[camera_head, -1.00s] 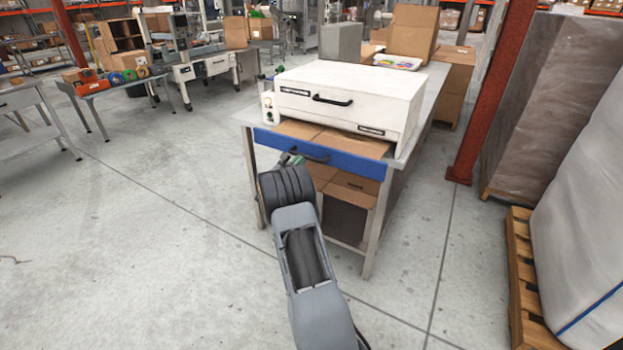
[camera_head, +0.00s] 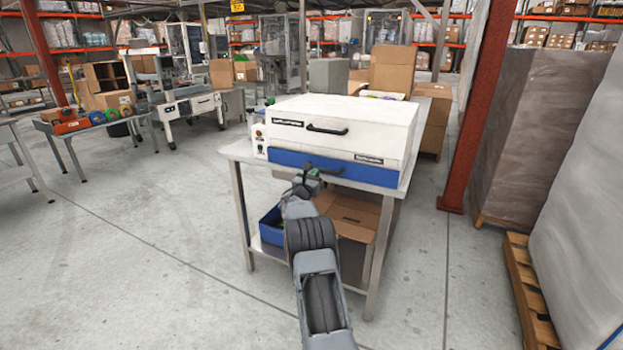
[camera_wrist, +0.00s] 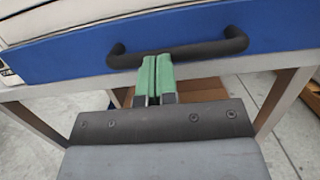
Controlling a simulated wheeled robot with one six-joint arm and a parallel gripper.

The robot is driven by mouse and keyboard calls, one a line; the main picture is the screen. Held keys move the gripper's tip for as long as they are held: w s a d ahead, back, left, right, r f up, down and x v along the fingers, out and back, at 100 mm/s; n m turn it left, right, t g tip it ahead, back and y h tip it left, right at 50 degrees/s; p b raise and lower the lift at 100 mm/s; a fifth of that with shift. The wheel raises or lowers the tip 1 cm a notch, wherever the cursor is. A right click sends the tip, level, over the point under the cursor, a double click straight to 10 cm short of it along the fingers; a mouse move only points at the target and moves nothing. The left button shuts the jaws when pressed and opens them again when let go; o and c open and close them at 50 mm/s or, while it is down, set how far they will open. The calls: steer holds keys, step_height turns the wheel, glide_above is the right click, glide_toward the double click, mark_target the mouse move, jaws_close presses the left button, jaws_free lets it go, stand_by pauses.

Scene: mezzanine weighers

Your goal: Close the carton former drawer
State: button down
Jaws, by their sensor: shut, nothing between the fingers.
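The carton former (camera_head: 345,127) is a white box with a black upper handle, standing on a metal table. Its blue-fronted drawer (camera_head: 350,173) sits flush or nearly flush under the white body, with no cardboard showing above it. In the wrist view the blue front (camera_wrist: 75,55) spans the top, with a black bar handle (camera_wrist: 180,50). My gripper (camera_wrist: 156,60) is shut and empty, its green fingertips together just below or against the handle bar; I cannot tell whether they touch it. In the head view my gripper (camera_head: 308,178) is in front of the drawer, left of its middle.
The metal table (camera_head: 240,150) has a lower shelf with a cardboard box (camera_head: 350,215) and a blue bin (camera_head: 270,228). A red post (camera_head: 470,120), a wrapped pallet load (camera_head: 535,130) and a wooden pallet (camera_head: 528,290) stand on the right. The floor on the left is open.

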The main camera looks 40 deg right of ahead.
steer(key=shift+s+d+r, duration=0.1)
steer(key=shift+d+r, duration=0.1)
steer(key=shift+r, duration=0.2)
steer(key=shift+a+f, duration=0.1)
